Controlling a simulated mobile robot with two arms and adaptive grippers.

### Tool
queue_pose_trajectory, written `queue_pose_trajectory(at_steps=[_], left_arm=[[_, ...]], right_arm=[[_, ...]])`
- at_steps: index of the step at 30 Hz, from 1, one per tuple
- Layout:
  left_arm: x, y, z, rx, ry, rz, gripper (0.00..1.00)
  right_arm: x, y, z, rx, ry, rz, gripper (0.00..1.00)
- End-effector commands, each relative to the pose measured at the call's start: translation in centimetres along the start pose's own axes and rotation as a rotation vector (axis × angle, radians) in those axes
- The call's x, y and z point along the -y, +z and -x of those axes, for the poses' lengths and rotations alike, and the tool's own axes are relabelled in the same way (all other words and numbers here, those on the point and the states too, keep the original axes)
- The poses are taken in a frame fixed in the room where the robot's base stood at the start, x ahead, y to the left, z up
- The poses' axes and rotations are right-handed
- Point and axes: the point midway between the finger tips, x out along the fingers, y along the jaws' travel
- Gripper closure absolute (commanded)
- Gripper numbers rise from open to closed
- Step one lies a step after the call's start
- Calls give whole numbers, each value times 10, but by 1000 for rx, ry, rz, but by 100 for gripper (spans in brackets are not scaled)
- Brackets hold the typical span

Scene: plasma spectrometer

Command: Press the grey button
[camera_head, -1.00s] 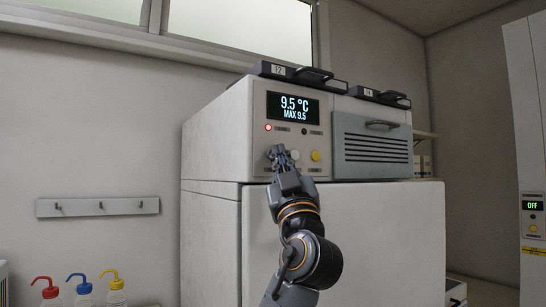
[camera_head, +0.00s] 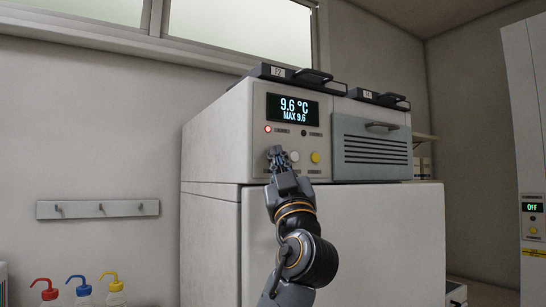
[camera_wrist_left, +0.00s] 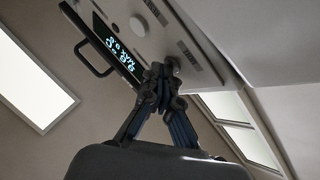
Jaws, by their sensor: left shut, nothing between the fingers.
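A freezer-like cabinet carries a control panel (camera_head: 260,115) with a lit display (camera_head: 292,108) reading "9.6 °C MAX 9.6". Below it are a whitish button (camera_head: 294,156) and a yellow button (camera_head: 315,157). My left gripper (camera_head: 275,151) is shut and empty in front of the lower left of the panel, left of the whitish button. It covers the spot there in the head view. In the left wrist view its fingertips (camera_wrist_left: 161,72) are right at a greyish round button (camera_wrist_left: 173,65), partly hidden. I cannot tell whether they touch it. My right gripper is not in view.
A red light (camera_head: 268,129) glows on the panel. A vented door (camera_head: 372,150) with a handle is to the right. A wall rack with hooks (camera_head: 98,209) and several capped bottles (camera_head: 80,290) are at left. Another unit showing "OFF" (camera_head: 532,207) stands far right.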

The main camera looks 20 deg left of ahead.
Motion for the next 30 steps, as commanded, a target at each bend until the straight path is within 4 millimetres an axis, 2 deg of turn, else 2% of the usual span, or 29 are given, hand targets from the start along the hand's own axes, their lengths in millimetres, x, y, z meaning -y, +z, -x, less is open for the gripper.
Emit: queue_pose_trajectory(at_steps=[30], left_arm=[[-8, -8, 12, 0, 0, 0, 100]], right_arm=[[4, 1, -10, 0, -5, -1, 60]])
